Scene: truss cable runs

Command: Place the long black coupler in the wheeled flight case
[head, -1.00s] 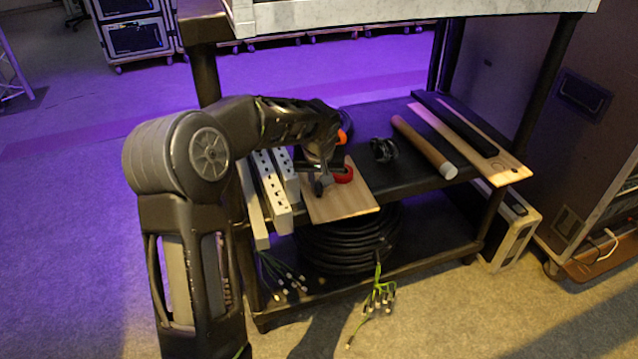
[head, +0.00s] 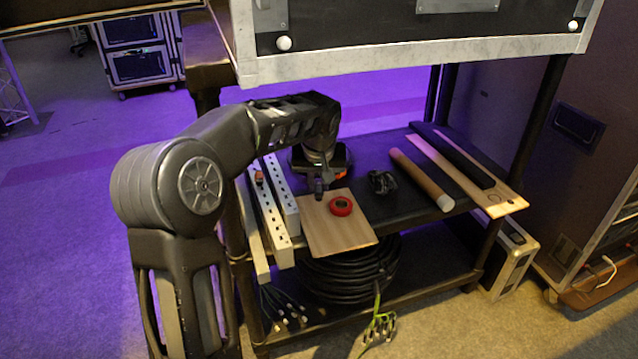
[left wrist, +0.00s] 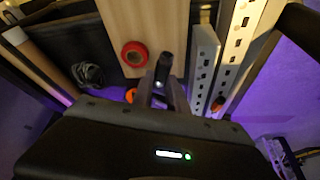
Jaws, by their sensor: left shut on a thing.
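My left gripper (head: 319,180) reaches over the cart's middle shelf, behind the wooden board. It is shut on a short-looking black cylinder, which fits the long black coupler (head: 319,189). In the left wrist view the coupler (left wrist: 164,68) stands out from between the fingers of the left gripper (left wrist: 160,88), beside the red tape roll. Its far part is hidden by the fingers. A large dark flight case (head: 590,150) with a caster under it stands at the right. Another black case with pale metal edging (head: 400,60) sits above the shelf. My right gripper is not in view.
A red tape roll (head: 341,206) lies on the wooden board (head: 338,235). White power strips (head: 270,215) lie left, a black bundle (head: 382,182) and brown tube (head: 421,179) right. The upper case overhangs the shelf.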

